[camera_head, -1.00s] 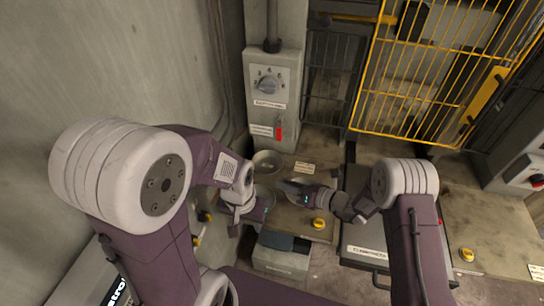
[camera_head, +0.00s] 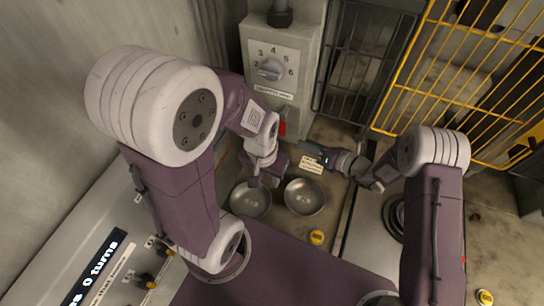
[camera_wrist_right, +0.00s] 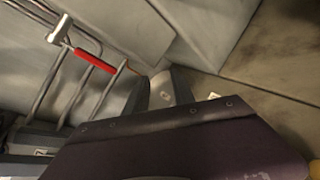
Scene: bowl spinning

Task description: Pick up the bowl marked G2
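Two shiny metal bowls stand side by side in the head view, a left bowl (camera_head: 251,201) and a right bowl (camera_head: 305,197). Each has a small mark inside, too small to read, so I cannot tell which is G2. My left gripper (camera_head: 265,182) points down by the far rim of the left bowl. Its fingers look apart, with nothing seen between them; I cannot tell whether they touch the rim. My right gripper (camera_head: 303,147) points left, beyond the right bowl and apart from it. Its finger opening is unclear. The right wrist view is mostly blocked by a purple arm link.
A yellow button (camera_head: 316,237) is in front of the right bowl. A yellow mesh fence (camera_head: 455,80) is at the back right.

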